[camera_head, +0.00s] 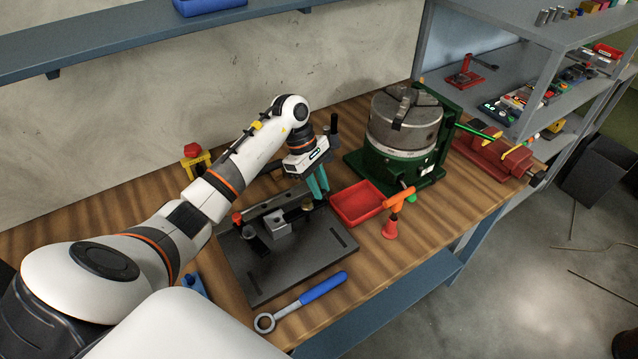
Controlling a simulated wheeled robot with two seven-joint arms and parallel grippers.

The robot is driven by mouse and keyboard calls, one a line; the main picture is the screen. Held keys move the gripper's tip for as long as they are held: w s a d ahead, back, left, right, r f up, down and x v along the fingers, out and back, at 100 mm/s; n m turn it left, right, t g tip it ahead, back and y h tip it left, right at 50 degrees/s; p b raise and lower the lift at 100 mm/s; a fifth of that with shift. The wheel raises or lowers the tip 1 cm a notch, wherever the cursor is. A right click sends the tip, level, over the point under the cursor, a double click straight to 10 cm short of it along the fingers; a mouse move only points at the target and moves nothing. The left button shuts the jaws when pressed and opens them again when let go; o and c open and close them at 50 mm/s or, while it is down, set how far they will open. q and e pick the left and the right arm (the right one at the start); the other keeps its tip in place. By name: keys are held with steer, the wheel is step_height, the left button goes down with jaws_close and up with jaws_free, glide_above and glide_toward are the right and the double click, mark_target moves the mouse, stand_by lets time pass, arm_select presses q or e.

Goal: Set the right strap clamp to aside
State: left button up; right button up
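A dark fixture plate (300,262) lies on the wooden bench, with a grey metal block (278,223) on it. At the block's left stands a dark clamp with a red knob (237,218). At its right is a dark strap piece (297,213) with a small brass-coloured part (307,203), likely the right strap clamp. My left gripper (320,192) points down at the plate's back right corner, close beside that strap. Its teal fingers look close together; whether they touch the clamp or hold anything is unclear. My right gripper is out of view.
A red tray (357,204) sits just right of the plate. An orange-handled red tool (393,220) stands beside it. A green-based chuck (405,130) and red vise (492,158) are farther right. A blue-handled wrench (305,300) lies in front. Bare bench shows at front right.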

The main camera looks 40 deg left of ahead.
arm_select(q)
jaws_close()
steer(key=shift+a+f+b, duration=0.15)
steer(key=shift+b, duration=0.35)
steer(key=n+b, duration=0.1)
steer(key=b, duration=0.1)
steer(key=a+n+t+b, duration=0.1)
steer(key=n+b, duration=0.1)
steer(key=b, duration=0.1)
steer(key=shift+a+f+n, duration=0.1)
steer(key=shift+n, duration=0.2)
steer(key=n+b, duration=0.1)
steer(key=n+t, duration=0.1)
steer(key=shift+s+a+n+y+b, duration=0.15)
steer(key=shift+a+n+y+b, duration=0.15)
steer(key=shift+a+n+b, duration=0.1)
steer(key=n, duration=0.1)
steer(key=n+t+b, duration=0.1)
steer(key=a+n+y+b, duration=0.1)
steer(key=shift+s+n, duration=0.3)
steer(key=shift+s+a+r+n+t+y+b, duration=0.1)
steer(key=shift+s+a+n+t+y+b, duration=0.15)
steer(key=shift+n+b, duration=0.4)
steer(key=shift+s+a+r+n+t+y+b, duration=0.1)
steer(key=shift+s+n+t+y+b, duration=0.2)
steer(key=shift+n, duration=0.65)
steer(key=shift+s+a+r+n+t+y+b, duration=0.15)
steer(key=shift+a+n+y+b, duration=0.1)
steer(key=shift+n+b, duration=0.45)
